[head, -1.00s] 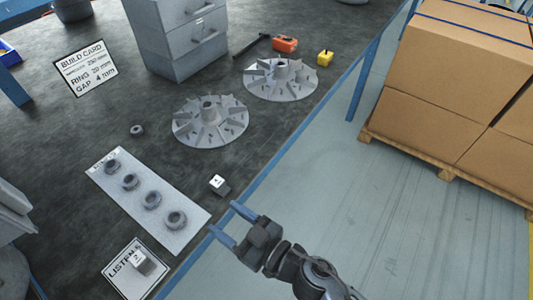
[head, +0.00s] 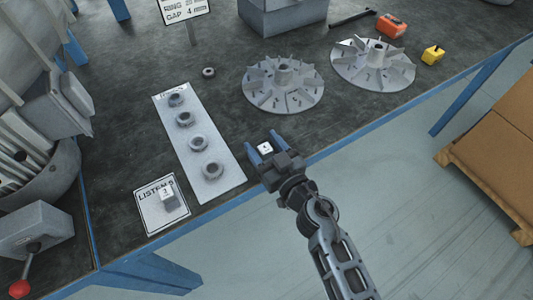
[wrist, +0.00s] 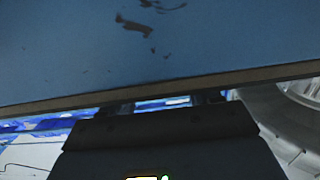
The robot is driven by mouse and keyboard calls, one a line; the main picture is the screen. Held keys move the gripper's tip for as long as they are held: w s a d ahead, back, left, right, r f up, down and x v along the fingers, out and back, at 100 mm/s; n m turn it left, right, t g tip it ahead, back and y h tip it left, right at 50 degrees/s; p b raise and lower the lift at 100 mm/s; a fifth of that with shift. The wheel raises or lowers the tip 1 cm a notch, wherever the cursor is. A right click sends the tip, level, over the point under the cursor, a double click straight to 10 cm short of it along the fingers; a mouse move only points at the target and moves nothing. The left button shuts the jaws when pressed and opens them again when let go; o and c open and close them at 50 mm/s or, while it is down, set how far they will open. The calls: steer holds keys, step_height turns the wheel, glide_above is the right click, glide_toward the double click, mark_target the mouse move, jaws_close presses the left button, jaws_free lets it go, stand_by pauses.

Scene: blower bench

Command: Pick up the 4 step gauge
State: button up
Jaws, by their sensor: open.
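The step gauge (head: 265,148) is a small grey block with a white top and a dark numeral, too small to read surely. It stands on the dark bench top near its blue front edge. My gripper (head: 261,141) is open, and its two blue fingers appear on either side of the gauge in the head view. How far above or short of it the fingers are, I cannot tell. The wrist view shows a scuffed blue surface (wrist: 160,50) close by, and the gauge is not seen there. A similar numbered block (head: 168,197) stands on the LISTEN card (head: 150,217).
A white strip (head: 225,184) with several dark rings lies left of my gripper; a loose ring (head: 208,72) lies behind. Two bladed impellers (head: 284,87) (head: 372,63) stand beyond. Orange (head: 391,26) and yellow (head: 433,54) items lie at the far right. Boxes (head: 505,150) stand on a pallet off the bench.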

steer(key=shift+w+a, duration=0.15)
jaws_close()
stand_by(0.5)
